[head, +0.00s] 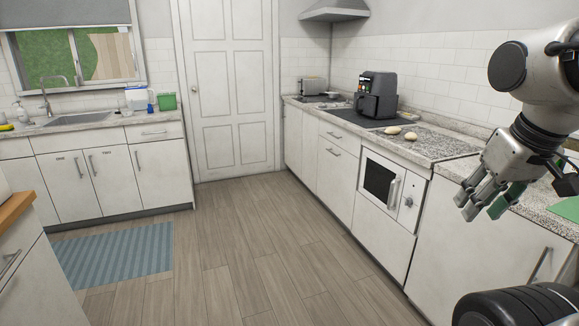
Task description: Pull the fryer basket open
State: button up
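A dark air fryer (378,88) stands on the right-hand counter, towards the back. Its basket (367,105) is the lower front part, with a handle sticking out to the left; it looks pushed in, though it is small at this distance. My gripper (481,211) hangs at the right of the view, fingers pointing down, over the near part of the counter front. Its fingers look spread apart with nothing between them. It is well apart from the fryer, nearer to me and to the right.
Two pale rounded items (398,132) lie on the counter (455,147) in front of the fryer. A built-in oven (381,183) is below. A blue rug (115,254) lies at left; the wooden floor (240,235) between the counters is clear.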

aim_at(364, 104)
jog(key=i, duration=2.35)
jog(key=i+z, duration=0.15)
jog(key=i, duration=0.4)
jog(key=i+j+z, duration=0.15)
jog(key=i, duration=0.35)
jog(key=i+j+z, duration=0.1)
jog(key=i, duration=0.45)
jog(key=j+z, duration=0.15)
jog(key=i+l, duration=0.05)
